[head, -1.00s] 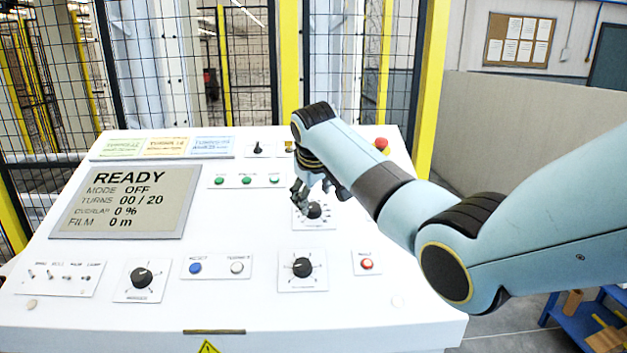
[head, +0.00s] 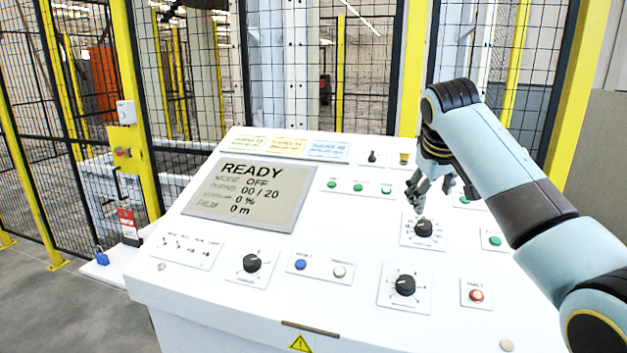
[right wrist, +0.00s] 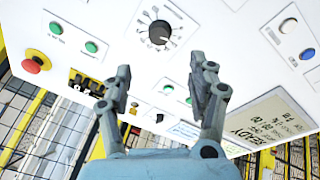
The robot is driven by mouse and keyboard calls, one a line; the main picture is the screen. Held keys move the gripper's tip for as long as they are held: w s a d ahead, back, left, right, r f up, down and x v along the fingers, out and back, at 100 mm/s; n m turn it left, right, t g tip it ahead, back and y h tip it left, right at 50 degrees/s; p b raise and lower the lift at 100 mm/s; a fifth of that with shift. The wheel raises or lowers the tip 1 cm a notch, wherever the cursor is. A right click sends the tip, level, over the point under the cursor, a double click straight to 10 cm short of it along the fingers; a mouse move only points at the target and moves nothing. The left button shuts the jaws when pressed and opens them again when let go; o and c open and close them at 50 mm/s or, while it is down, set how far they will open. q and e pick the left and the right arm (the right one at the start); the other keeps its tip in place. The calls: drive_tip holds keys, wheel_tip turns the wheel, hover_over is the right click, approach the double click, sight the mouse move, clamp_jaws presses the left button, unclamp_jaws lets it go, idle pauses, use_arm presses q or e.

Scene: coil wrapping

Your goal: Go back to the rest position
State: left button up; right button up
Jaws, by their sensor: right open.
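My right gripper (head: 434,192) is open and empty above the upper right part of the white control panel (head: 330,255). In the right wrist view, its two fingers (right wrist: 165,82) stand wide apart with nothing between them. A black rotary knob (head: 423,228) lies just below the fingers in the head view; in the right wrist view the knob (right wrist: 159,32) shows beyond the fingertips, apart from them. The panel's screen (head: 250,193) reads READY, MODE OFF, TURNS 00 / 20, OVERLAP 0 %, FILM 0 m. My left gripper is not in view.
More knobs (head: 405,285), a blue button (head: 300,264) and a red button (head: 476,295) sit on the panel's lower part. A wire fence with yellow posts (head: 413,68) stands close behind the panel. Grey floor (head: 60,300) is open at the left.

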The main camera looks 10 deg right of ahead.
drive_tip(key=s+a+f+y, duration=0.1)
drive_tip(key=s+a+f, duration=0.2)
drive_tip(key=s+f, duration=0.45)
drive_tip(key=s+a+f, duration=0.2)
drive_tip(key=s+f, duration=0.2)
drive_tip(key=s, duration=0.6)
drive_tip(key=s+a+g+y, duration=0.1)
drive_tip(key=s+a, duration=0.2)
drive_tip(key=s, duration=0.8)
drive_tip(key=s+a+y, duration=0.1)
drive_tip(key=s+a, duration=0.2)
drive_tip(key=s, duration=0.7)
drive_tip(key=s+d+f+g+b, duration=0.2)
drive_tip(key=f+b, duration=1.1)
drive_tip(key=f, duration=2.6)
drive_tip(key=s+f+b, duration=0.3)
drive_tip(key=s+f, duration=0.3)
drive_tip(key=f, duration=0.3)
drive_tip(key=s+d+f+b, duration=0.1)
drive_tip(key=s+f+b, duration=0.3)
drive_tip(key=f, duration=0.5)
drive_tip(key=s+d+f+g+b, duration=0.1)
drive_tip(key=s+f+b, duration=0.3)
drive_tip(key=s+f, duration=0.4)
wheel_tip(320, 180, down, 2)
drive_tip(key=shift+s+f+m, duration=0.1)
drive_tip(key=shift+s+m, duration=0.1)
drive_tip(key=shift+m, duration=0.1)
